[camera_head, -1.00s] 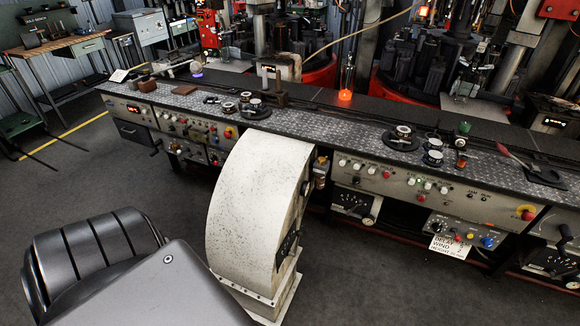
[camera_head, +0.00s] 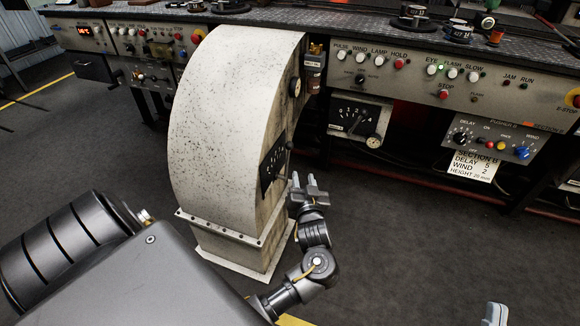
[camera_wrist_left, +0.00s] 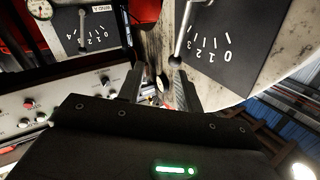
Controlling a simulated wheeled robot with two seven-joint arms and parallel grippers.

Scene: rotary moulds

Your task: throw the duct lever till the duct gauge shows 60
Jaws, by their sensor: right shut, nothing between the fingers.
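The pale, speckled curved duct (camera_head: 225,110) stands before the console. On its right side is a black scale plate (camera_head: 273,163) with a lever, whose dark knob shows in the left wrist view (camera_wrist_left: 175,62); the plate there (camera_wrist_left: 225,45) reads 0 to 3. A small round gauge (camera_head: 295,87) sits higher on that side; its reading is too small to tell. My left gripper (camera_head: 307,188) is open beside the plate, fingers up. In the wrist view its fingers (camera_wrist_left: 158,88) are apart, the knob just beyond the right one's tip. My right gripper (camera_head: 495,315) barely shows, shut and empty.
A second lever panel (camera_head: 358,118) with a dial (camera_head: 373,141) is under the console, right of the duct. A button panel (camera_head: 430,75) and a delay box (camera_head: 490,145) with a white note (camera_head: 474,166) are further right. The floor in front is clear.

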